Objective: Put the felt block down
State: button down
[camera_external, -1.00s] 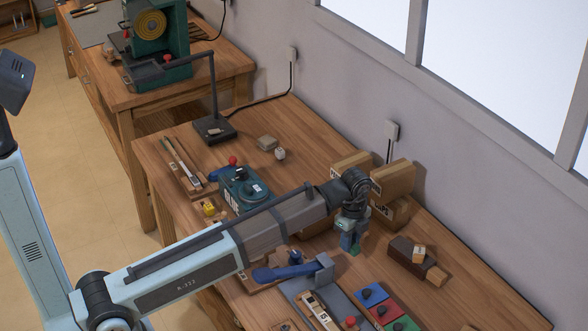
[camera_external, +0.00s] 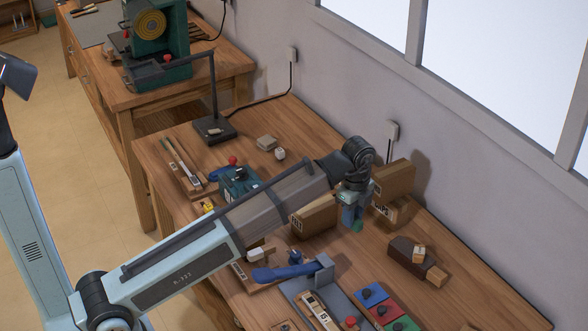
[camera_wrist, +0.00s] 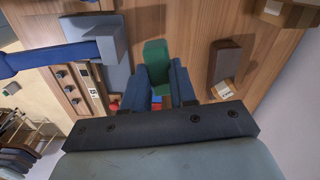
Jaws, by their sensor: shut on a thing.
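A green block (camera_external: 357,226), which I take to be the felt block, is at the tip of my gripper (camera_external: 353,212) in the external view. In the wrist view the green block (camera_wrist: 157,56) sits between the two blue fingers of my gripper (camera_wrist: 161,78), which are shut on it. Its far end sticks out past the fingertips. It appears held above the wooden bench (camera_external: 445,285); the exact gap below it cannot be told. The part between the fingers is partly hidden.
Cardboard boxes (camera_external: 394,180) stand by the wall behind my gripper. A dark brown block (camera_external: 407,250) lies to the right. A blue-handled tool (camera_external: 287,272) and blue, red and green panels (camera_external: 387,299) are nearer the front. Bare wood lies between gripper and brown block.

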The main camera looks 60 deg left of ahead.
jog(key=w+a+n, duration=0.3)
jog(key=a+n, duration=0.1)
jog(key=a, duration=1.4)
jog(key=w+a+n, duration=0.3)
jog(key=a+n, duration=0.2)
jog(key=a, duration=1.2)
jog(key=s+a+n, duration=0.2)
jog(key=s+a, duration=0.1)
jog(key=a, duration=0.7)
jog(key=s+a+n, duration=0.2)
jog(key=s+a, duration=0.1)
jog(key=a, duration=0.7)
jog(key=s+a+n, duration=0.3)
jog(key=s+a, duration=0.1)
jog(key=a, duration=0.7)
jog(key=shift+f, duration=7.55)
jog(key=shift+f, duration=0.1)
jog(key=c, duration=0.9)
grip_release()
